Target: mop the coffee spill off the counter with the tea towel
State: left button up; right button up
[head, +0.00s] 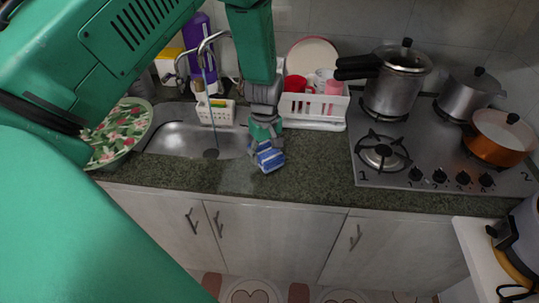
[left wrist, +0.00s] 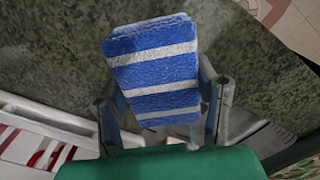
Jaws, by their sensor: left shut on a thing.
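The tea towel (head: 269,157) is blue with white stripes and looks like a folded block. My left gripper (head: 265,140) is shut on it, just right of the sink at the counter's front part. In the left wrist view the towel (left wrist: 155,65) sits between the two fingers of the gripper (left wrist: 165,115), with the dark green speckled counter (left wrist: 60,55) behind it. I cannot tell whether the towel touches the counter. No coffee spill can be made out on the visible counter (head: 318,170); the towel and arm hide part of it. My right gripper is not in view.
The sink (head: 175,140) with a faucet lies left of the gripper. A white dish rack (head: 315,107) with cups stands behind it. A gas hob (head: 400,170) with pots is on the right. A floral plate (head: 118,130) is left.

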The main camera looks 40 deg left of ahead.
pick_arm(q)
jog(key=shift+w+a+r, duration=0.1)
jog(key=shift+w+r, duration=0.05)
jog(key=shift+r, duration=0.4)
jog(key=shift+w+a+r, duration=0.1)
jog(key=shift+r, duration=0.4)
jog(key=shift+s+d+r, duration=0.1)
jog(key=shift+r, duration=0.35)
jog(key=shift+d+r, duration=0.1)
jog(key=shift+d, duration=0.1)
jog(key=shift+a, duration=0.2)
